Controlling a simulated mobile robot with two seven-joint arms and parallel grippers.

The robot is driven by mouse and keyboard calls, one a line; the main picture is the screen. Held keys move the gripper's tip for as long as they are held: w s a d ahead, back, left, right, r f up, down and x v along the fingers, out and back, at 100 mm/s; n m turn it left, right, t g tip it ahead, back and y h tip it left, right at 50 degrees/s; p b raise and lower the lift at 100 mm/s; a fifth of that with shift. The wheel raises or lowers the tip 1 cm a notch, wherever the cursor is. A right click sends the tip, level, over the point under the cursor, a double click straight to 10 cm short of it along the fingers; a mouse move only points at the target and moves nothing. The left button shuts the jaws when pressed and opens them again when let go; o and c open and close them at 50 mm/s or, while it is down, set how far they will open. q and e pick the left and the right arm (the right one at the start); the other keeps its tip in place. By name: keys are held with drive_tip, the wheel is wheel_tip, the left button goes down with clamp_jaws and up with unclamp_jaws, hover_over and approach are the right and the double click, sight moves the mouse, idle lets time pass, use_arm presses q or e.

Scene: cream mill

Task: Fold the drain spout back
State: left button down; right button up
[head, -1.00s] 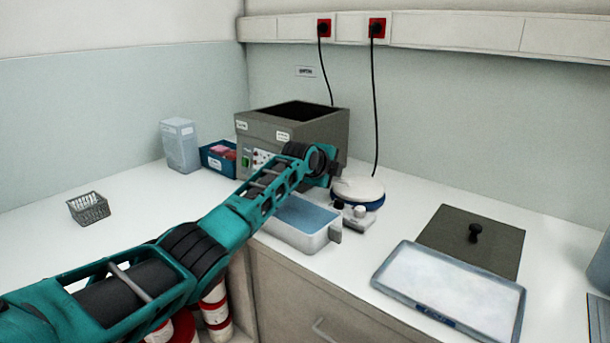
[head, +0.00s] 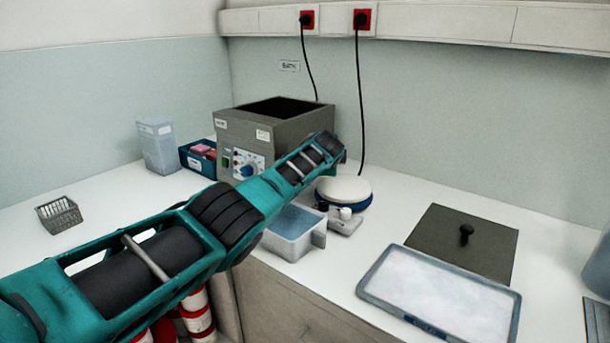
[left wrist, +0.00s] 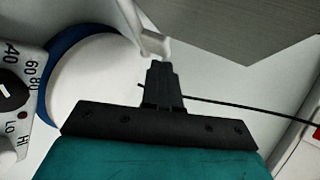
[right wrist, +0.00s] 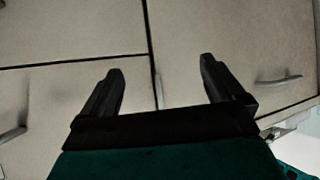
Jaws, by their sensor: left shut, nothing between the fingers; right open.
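The grey bath-like box (head: 290,130) with an open dark top stands at the back of the counter. In the left wrist view a pale spout (left wrist: 148,38) shows at the top, beside a grey panel (left wrist: 230,25), probably the box's side. My left gripper (left wrist: 160,66) is shut and empty, its tips just below the spout; I cannot tell whether they touch. In the head view my left arm crosses in front of the box and hides the spout and fingers. My right gripper (right wrist: 160,80) is open and empty, facing cabinet fronts.
A white disc with a blue rim (head: 343,190) stands right of the box; it also shows in the left wrist view (left wrist: 85,85). A water-filled tub (head: 297,247) sits by the front edge. A dark lid (head: 440,240) and a pale tray (head: 365,283) lie right.

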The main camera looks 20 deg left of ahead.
use_arm(q)
drive_tip(key=shift+w+a+f, duration=0.15)
drive_tip(key=shift+a, duration=0.15)
drive_tip(key=shift+r, duration=0.2)
drive_tip(key=shift+s+a+p, duration=0.5)
drive_tip(key=shift+s+p, duration=0.15)
drive_tip(key=shift+p, duration=1.05)
drive_tip(key=shift+f, duration=0.1)
use_arm(e)
wheel_tip(320, 180, up, 3)
drive_tip(key=shift+a+r, duration=0.1)
drive_tip(key=shift+r, duration=0.05)
use_arm(q)
drive_tip(key=shift+d, duration=0.1)
use_arm(e)
drive_tip(key=shift+r, duration=0.1)
